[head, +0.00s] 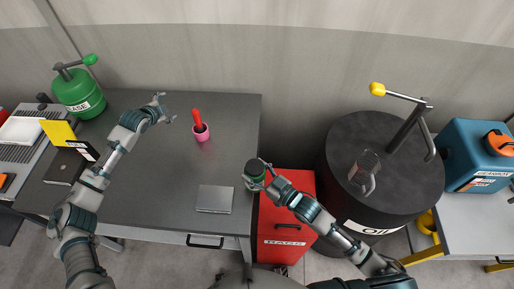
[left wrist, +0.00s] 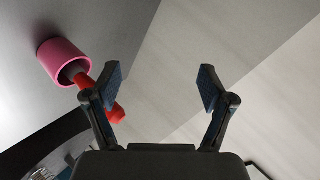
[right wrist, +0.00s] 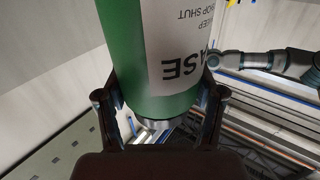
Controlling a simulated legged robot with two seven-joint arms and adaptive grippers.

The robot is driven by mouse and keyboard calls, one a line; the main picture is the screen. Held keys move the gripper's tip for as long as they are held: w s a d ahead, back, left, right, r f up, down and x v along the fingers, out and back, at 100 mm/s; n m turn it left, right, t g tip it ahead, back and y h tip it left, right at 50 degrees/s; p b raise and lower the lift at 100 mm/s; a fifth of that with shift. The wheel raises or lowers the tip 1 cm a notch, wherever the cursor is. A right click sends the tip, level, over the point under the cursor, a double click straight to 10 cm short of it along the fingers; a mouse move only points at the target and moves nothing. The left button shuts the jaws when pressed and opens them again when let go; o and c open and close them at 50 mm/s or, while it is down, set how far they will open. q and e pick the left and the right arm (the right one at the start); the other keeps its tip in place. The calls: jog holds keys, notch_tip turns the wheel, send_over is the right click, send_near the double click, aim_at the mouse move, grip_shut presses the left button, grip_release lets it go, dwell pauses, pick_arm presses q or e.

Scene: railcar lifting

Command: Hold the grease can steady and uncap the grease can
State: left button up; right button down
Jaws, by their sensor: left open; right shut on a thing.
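The green grease can (head: 255,180) is in my right gripper (head: 262,176), above the right front edge of the grey table. My left gripper (head: 166,108) is open and empty over the back of the table, well away from the can. Its two spread fingers show in the left wrist view (left wrist: 160,88).
A pink cup (head: 201,134) with a red-handled tool (head: 197,118) stands right of my left gripper. A green lidded container (head: 78,92) is at back left. A silver plate (head: 214,199) lies on the table (head: 150,190). A red cabinet (head: 285,225) and black oil drum (head: 350,195) stand right.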

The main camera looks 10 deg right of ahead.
pick_arm(q)
jog(key=s+d+r+m+g+h, duration=0.1)
jog(key=s+d+m+g, duration=0.15)
jog(key=d, duration=0.45)
jog(key=s+d+r+m+g+h, duration=0.1)
jog(key=s+d+m, duration=0.15)
jog(key=d, duration=0.45)
notch_tip(320, 180, up, 4)
jog(key=r+m+g+y, duration=0.1)
jog(key=m+g+y, duration=0.55)
jog(key=m, duration=1.05)
send_over(258, 165)
jog(key=shift+f+g+h, duration=0.25)
jog(key=shift+g+h, duration=0.25)
jog(key=shift+h, duration=0.05)
jog(key=shift+s+f, duration=0.1)
jog(key=shift+f, duration=0.15)
notch_tip(258, 165, down, 6)
jog(key=shift+a+f, duration=0.1)
jog(key=shift+a, duration=0.05)
jog(key=shift+f, duration=0.6)
